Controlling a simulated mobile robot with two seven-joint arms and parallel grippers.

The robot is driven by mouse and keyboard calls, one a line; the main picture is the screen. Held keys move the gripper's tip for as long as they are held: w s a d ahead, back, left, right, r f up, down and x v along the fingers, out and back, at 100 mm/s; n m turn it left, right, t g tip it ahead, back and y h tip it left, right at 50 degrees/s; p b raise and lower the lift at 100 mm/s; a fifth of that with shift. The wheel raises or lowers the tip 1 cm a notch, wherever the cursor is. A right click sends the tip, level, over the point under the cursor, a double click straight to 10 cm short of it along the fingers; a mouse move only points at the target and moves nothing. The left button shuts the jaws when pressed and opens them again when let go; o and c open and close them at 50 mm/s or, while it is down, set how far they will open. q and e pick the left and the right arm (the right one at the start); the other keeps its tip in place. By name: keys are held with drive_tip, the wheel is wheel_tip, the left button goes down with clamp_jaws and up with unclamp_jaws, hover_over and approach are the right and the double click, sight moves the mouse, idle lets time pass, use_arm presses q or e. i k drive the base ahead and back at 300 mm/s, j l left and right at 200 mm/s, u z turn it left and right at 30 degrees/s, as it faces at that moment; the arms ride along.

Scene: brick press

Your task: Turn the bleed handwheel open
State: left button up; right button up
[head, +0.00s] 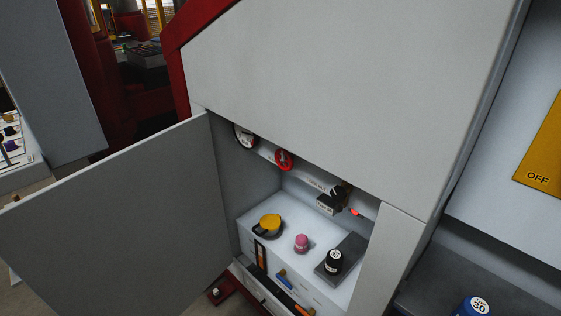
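A small red handwheel (283,159) sits on a pale horizontal pipe inside the open cabinet, just below the upper edge of the opening. A round white-faced gauge (245,136) is to its left, partly hidden by the upper panel. Which way the wheel is turned cannot be told. Neither of my grippers is in view, and nothing touches the wheel.
The grey cabinet door (120,220) hangs open to the left. A dark fitting (338,196) sits right of the wheel. A blue weight (477,306) stands lower right.

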sight(285, 157)
drive_tip(key=k+j+u, duration=0.1)
drive_tip(key=j+u, duration=0.25)
drive_tip(key=j, duration=0.3)
drive_tip(key=j+u, duration=0.35)
drive_tip(key=j, duration=0.3)
